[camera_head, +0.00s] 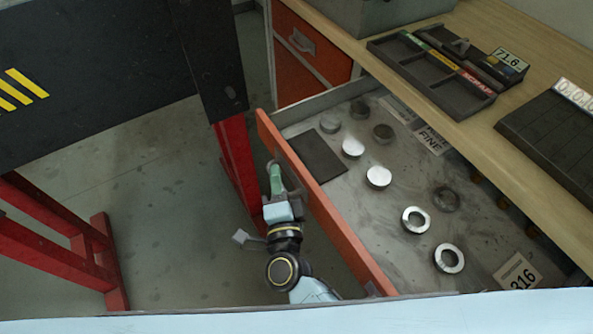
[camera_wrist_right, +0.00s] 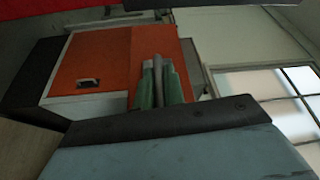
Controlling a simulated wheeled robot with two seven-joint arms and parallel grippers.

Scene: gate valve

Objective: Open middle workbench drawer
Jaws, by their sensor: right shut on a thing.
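The workbench drawer (camera_head: 340,226) with an orange front stands pulled out from under the wooden bench top. Its grey inside shows, with metal discs and rings lying in it. My right gripper (camera_head: 274,170) is at the outer face of the orange front, towards its far end, shut on the drawer handle, which is mostly hidden by the fingers. In the right wrist view the green fingers (camera_wrist_right: 160,84) close around a grey bar in front of an orange surface. My left gripper is not in view.
The wooden bench top (camera_head: 460,115) carries a dark sorting tray (camera_head: 430,77), a small scale display (camera_head: 510,60) and a dark slatted block (camera_head: 555,140). Another orange drawer front (camera_head: 310,45) is shut beyond. A red-legged frame (camera_head: 237,170) stands close left of the gripper.

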